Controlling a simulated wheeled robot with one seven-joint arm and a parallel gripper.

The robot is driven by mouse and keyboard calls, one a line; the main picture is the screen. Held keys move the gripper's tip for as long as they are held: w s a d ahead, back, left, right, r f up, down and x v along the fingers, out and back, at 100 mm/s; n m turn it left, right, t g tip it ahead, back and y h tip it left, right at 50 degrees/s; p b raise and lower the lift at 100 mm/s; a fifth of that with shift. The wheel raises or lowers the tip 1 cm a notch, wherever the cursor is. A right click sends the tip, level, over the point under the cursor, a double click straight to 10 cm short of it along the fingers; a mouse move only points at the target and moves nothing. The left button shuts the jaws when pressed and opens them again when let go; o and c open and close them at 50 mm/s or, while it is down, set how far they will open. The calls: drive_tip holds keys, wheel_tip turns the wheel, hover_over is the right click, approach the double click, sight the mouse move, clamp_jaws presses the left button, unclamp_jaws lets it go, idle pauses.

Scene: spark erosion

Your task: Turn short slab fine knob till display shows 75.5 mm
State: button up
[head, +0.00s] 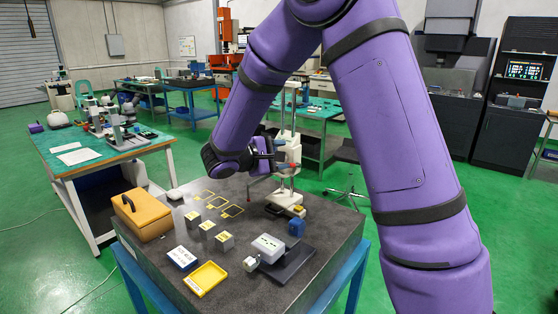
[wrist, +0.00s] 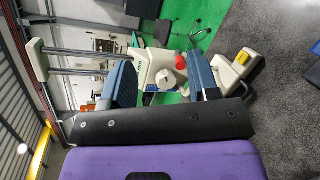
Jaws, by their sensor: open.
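A height gauge stands upright on the dark slab (head: 240,283), with its pale base (head: 286,199) near the far edge. Its pale slider (head: 291,150) sits partway up twin metal columns. My gripper (head: 276,155) is beside the slider. In the wrist view my gripper (wrist: 162,80) is open, one dark finger on each side of the slider (wrist: 152,66). A red knob (wrist: 181,62) and a small pale knob (wrist: 165,87) show between the fingers. I cannot tell whether either finger touches a knob. The display reading is not legible in either view.
On the slab are an orange case (head: 141,214), a yellow tray (head: 205,279), several small metal blocks, a blue block (head: 296,226) and a grey device (head: 268,246) on a dark stand. A stool (head: 345,190) stands behind the slab.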

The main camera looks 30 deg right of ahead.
drive_tip(key=w+a+f+n+t+h, duration=0.1)
drive_tip(key=w+a+f+n+t, duration=0.25)
drive_tip(key=w+f, duration=0.35)
drive_tip(key=shift+m+t, duration=0.25)
drive_tip(key=shift+t, duration=0.2)
drive_tip(key=x, duration=1)
drive_tip(key=shift+w+d+r, duration=0.15)
drive_tip(key=shift+w+r, duration=0.05)
drive_tip(key=shift+w, duration=0.1)
drive_tip(key=shift+c, duration=0.4)
drive_tip(key=c, duration=0.6)
